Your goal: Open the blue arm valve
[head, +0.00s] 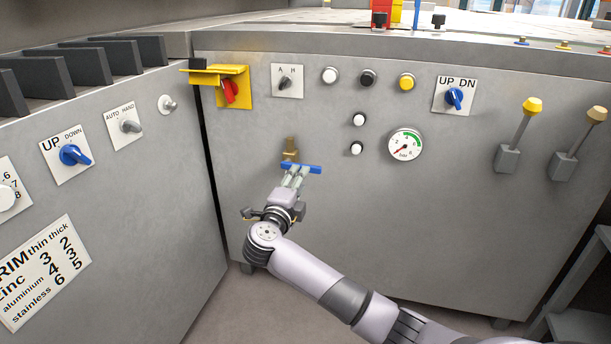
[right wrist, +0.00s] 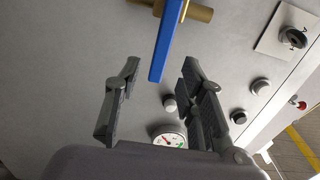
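The blue valve arm (head: 312,168) sits on a brass valve body (head: 290,150) on the front of the grey cabinet. It lies nearly level and points right in the head view. My right gripper (head: 298,175) is just in front of it. In the right wrist view the blue arm (right wrist: 167,40) reaches from the brass body (right wrist: 196,12) down to between the spread fingers (right wrist: 160,82). The fingers stand apart from it on both sides. My left gripper is not in view.
A round gauge (head: 405,146) and two white buttons (head: 358,119) are right of the valve. A yellow plate with a red switch (head: 230,92) is above left. The cabinet face below the valve is clear.

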